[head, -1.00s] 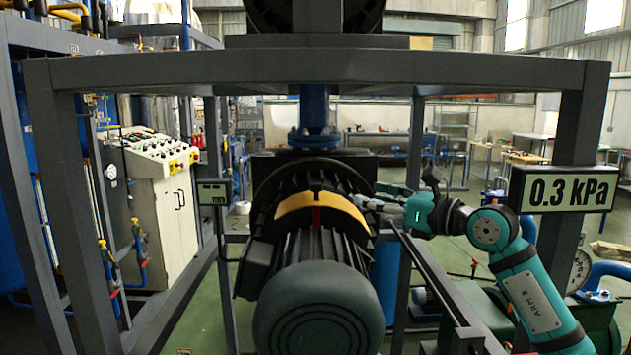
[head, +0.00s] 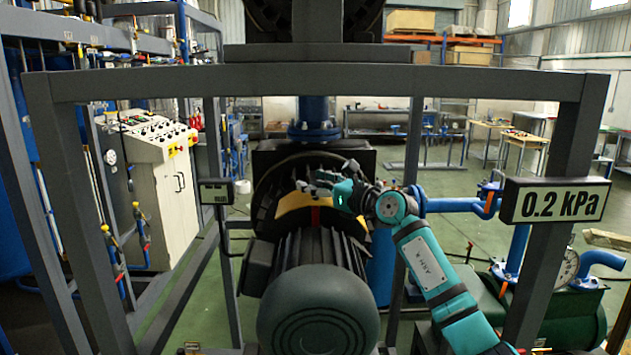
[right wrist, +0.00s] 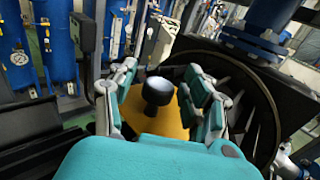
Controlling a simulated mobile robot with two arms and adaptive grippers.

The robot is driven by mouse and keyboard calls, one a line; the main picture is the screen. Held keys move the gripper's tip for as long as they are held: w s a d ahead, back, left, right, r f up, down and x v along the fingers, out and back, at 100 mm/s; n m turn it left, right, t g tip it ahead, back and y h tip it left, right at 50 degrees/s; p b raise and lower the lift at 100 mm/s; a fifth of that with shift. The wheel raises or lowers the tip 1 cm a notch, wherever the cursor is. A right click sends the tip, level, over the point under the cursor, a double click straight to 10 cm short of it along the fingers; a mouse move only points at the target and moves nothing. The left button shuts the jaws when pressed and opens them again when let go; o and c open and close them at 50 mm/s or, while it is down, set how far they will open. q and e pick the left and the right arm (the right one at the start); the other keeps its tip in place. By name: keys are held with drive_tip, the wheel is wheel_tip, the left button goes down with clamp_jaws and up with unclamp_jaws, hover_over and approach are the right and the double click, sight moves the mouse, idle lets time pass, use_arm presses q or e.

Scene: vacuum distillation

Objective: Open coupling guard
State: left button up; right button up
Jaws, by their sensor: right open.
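The coupling guard (head: 292,206) is a curved yellow cover with a red mark, over the shaft between the dark ribbed motor (head: 318,307) and the black round housing behind it. It looks closed. My right gripper (head: 313,182) is open just above the guard, reaching in from the right. In the right wrist view the guard (right wrist: 172,126) lies beyond the open fingers (right wrist: 158,88). A black knob (right wrist: 157,92) on the guard stands between the fingers, with a gap on both sides. My left gripper is not in view.
A grey frame (head: 330,86) surrounds the motor, with a beam above and posts at both sides. A display reading 0.2 kPa (head: 555,202) hangs on the right post. A small box display (head: 215,191) stands left of the guard. A blue flanged pipe (head: 314,118) rises behind.

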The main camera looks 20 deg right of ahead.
clamp_jaws()
idle(0.3)
